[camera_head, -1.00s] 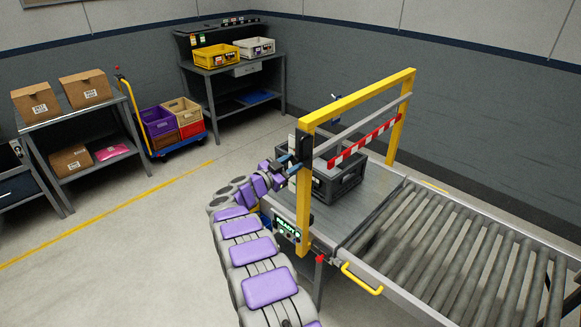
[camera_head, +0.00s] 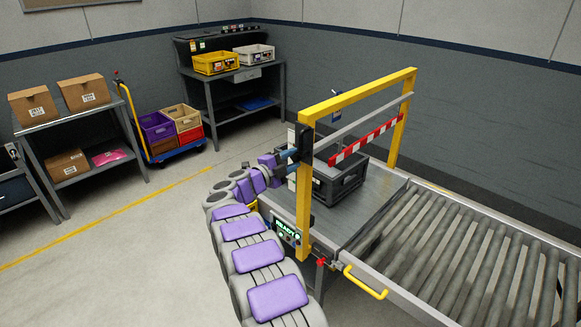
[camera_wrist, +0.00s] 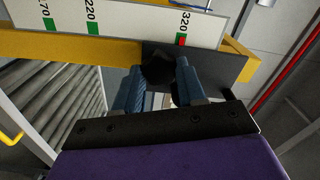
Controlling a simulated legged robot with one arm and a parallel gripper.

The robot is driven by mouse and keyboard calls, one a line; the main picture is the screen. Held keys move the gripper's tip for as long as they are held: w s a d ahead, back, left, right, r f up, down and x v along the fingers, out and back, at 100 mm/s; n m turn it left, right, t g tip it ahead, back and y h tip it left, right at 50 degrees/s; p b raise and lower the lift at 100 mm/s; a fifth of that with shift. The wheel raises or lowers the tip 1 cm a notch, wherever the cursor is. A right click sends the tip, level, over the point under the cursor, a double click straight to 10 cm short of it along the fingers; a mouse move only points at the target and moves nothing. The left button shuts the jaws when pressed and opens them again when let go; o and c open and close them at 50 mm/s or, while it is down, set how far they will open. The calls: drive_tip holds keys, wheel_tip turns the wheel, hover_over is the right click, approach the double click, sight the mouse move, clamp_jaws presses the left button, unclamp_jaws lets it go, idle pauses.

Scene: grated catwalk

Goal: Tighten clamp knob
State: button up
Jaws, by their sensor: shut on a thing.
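The clamp is a black block (camera_head: 305,143) on the near yellow post of the gantry frame, and its dark plate (camera_wrist: 228,68) crosses the post in the wrist view. The dark round clamp knob (camera_wrist: 158,66) sits between my blue fingers in the wrist view. My gripper (camera_wrist: 157,78) is shut on the knob, one finger on each side. In the head view my gripper (camera_head: 292,160) meets the clamp from the left, and the knob is hidden there. A white scale (camera_wrist: 130,22) beside the clamp shows green marks and a red mark at 320.
The yellow gantry (camera_head: 360,94) spans the conveyor and carries a red-and-white striped bar (camera_head: 364,140). A dark crate (camera_head: 340,182) sits beneath it. Rollers (camera_head: 450,250) run to the right. A lit panel (camera_head: 287,231) is below the clamp.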

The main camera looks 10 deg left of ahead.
drive_tip(key=m+b, duration=0.4)
drive_tip(key=m, duration=0.1)
drive_tip(key=shift+a+f+b, duration=0.1)
drive_tip(key=shift+f+b, duration=0.25)
drive_tip(key=shift+r+m+b, duration=0.1)
drive_tip(key=shift+m+b, duration=0.65)
drive_tip(key=shift+m, duration=1.35)
drive_tip(key=o, duration=1.1)
drive_tip(key=shift+c, duration=0.2)
